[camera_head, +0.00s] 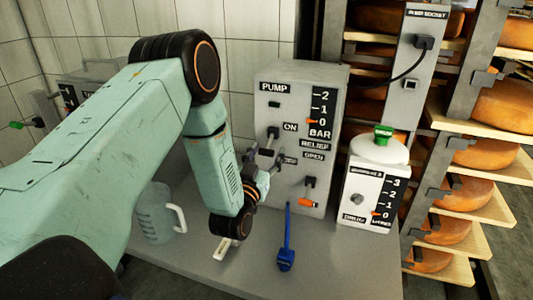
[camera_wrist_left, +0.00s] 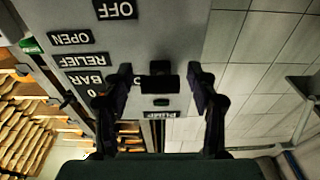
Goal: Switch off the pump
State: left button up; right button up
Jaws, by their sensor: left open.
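The pump (camera_head: 290,185) is a grey upright box with a PUMP label, an ON label, a small green lamp (camera_head: 274,104) and a bar scale with an orange pointer. My left gripper (camera_head: 262,165) is open in front of its left side. In the left wrist view, the panel is upside down, and a dark switch (camera_wrist_left: 160,77) appears between my two spread fingers, apart from both. The OFF label (camera_wrist_left: 115,10) is to one side. Part of the switch is hidden in the head view, and its exact position is hard to tell. My right gripper is out of view.
A white drum (camera_head: 365,190) with a green cap stands right of the pump. A clear jug (camera_head: 155,215), a blue tool (camera_head: 287,245) and a pale small item (camera_head: 223,248) are on the grey bench (camera_head: 330,270). Cheese shelves (camera_head: 500,205) stand at right.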

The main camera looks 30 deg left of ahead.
pick_arm(q)
jog(key=v, duration=0.7)
jog(key=shift+s+f, duration=0.1)
jog(key=shift+f, duration=0.05)
dwell(0.4)
